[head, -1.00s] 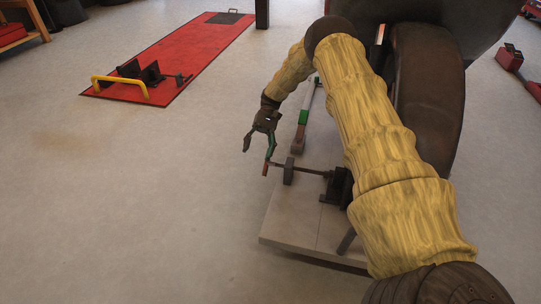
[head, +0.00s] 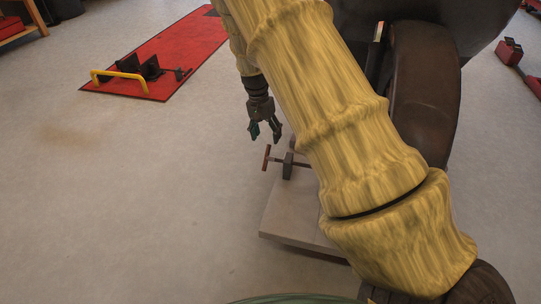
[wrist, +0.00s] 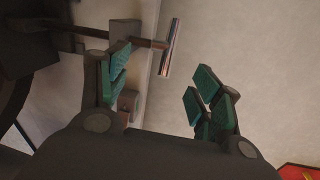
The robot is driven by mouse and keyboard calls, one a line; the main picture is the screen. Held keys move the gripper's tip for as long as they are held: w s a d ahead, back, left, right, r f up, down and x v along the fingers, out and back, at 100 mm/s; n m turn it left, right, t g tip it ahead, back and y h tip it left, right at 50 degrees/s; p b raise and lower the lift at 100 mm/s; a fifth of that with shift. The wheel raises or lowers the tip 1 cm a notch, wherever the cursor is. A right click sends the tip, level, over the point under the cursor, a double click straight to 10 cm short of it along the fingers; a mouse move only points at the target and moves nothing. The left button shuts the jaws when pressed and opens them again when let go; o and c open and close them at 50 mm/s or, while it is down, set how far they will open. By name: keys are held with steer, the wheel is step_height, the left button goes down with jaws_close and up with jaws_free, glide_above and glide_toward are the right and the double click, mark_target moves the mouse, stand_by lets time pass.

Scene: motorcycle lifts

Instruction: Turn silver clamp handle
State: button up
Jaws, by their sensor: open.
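The clamp handle is a short T-bar (head: 266,157) at the left end of a dark screw rod, beyond the edge of the grey lift platform (head: 285,218). In the wrist view the T-bar (wrist: 171,47) shows at the top centre, with its rod running left. My gripper (head: 264,134) is just above and slightly left of the platform end, a little above the T-bar. In the wrist view my gripper (wrist: 165,85) has its teal-padded fingers spread with nothing between them. The T-bar lies ahead of the fingers, apart from them. My yellow-sleeved arm hides the rod's right part.
A motorcycle tyre (head: 425,95) stands on the platform at the right. A red lift platform (head: 175,52) with a yellow bar (head: 118,75) lies at the back left. The floor to the left is clear.

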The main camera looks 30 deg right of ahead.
mark_target(270, 159)
steer(key=f+b, duration=0.2)
steer(key=f, duration=0.1)
steer(key=s+f+b, duration=0.1)
steer(key=f, duration=0.3)
steer(key=d+f+b, duration=0.1)
steer(key=f+b, duration=0.1)
steer(key=f, duration=0.1)
steer(key=shift+s+f+b, duration=0.2)
steer(key=shift+f+b, duration=0.15)
steer(key=shift+c, duration=0.5)
steer(key=c, duration=0.9)
